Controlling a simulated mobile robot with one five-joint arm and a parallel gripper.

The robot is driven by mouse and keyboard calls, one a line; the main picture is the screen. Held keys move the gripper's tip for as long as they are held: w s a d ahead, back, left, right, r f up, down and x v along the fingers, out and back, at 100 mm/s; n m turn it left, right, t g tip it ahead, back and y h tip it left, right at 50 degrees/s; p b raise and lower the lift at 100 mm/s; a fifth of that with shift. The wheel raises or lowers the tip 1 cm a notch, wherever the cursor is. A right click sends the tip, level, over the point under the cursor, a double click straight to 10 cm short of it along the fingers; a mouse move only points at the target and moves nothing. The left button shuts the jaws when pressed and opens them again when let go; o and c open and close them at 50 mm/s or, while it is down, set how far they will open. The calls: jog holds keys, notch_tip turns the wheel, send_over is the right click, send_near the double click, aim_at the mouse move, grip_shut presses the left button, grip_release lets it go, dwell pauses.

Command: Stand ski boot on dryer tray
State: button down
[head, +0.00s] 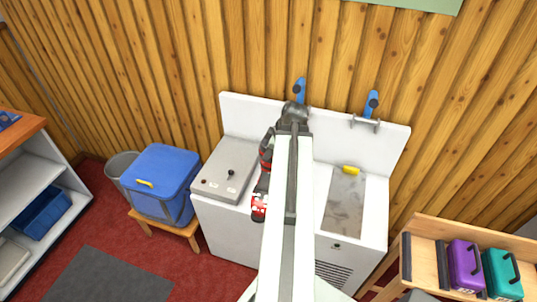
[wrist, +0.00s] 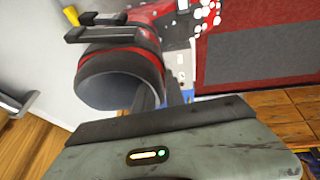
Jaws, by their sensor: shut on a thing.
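The ski boot (head: 259,206), red and black with white marks, is beside my arm over the white bench. In the wrist view the boot (wrist: 120,85) shows its round cuff opening, with a dark buckle across its side. My gripper (wrist: 170,95) is shut on the boot at the cuff's edge; its fingers are partly hidden. In the head view my arm hides much of the gripper and part of the boot. A grey metal tray (head: 345,205) with a yellow piece at its back, perhaps the dryer tray, is set in the bench top to the right of my arm.
A grey panel with a black knob (head: 228,174) is on the bench's left. Blue-topped wall fittings (head: 372,103) stand behind. A blue bin (head: 160,185) sits on a stool at left. A wooden rack (head: 440,260) with purple and teal cases is at right.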

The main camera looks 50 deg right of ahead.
jog(key=w+d+f+b, duration=0.1)
jog(key=d+f+b, duration=0.1)
jog(key=d, duration=0.4)
jog(key=d+f+b, duration=0.2)
jog(key=d, duration=0.4)
jog(key=shift+w+f+b, duration=0.3)
jog(key=shift+w, duration=0.05)
jog(key=c, duration=1.4)
grip_release()
jog(key=shift+f, duration=0.1)
jog(key=p+v, duration=1.1)
jog(key=v, duration=0.1)
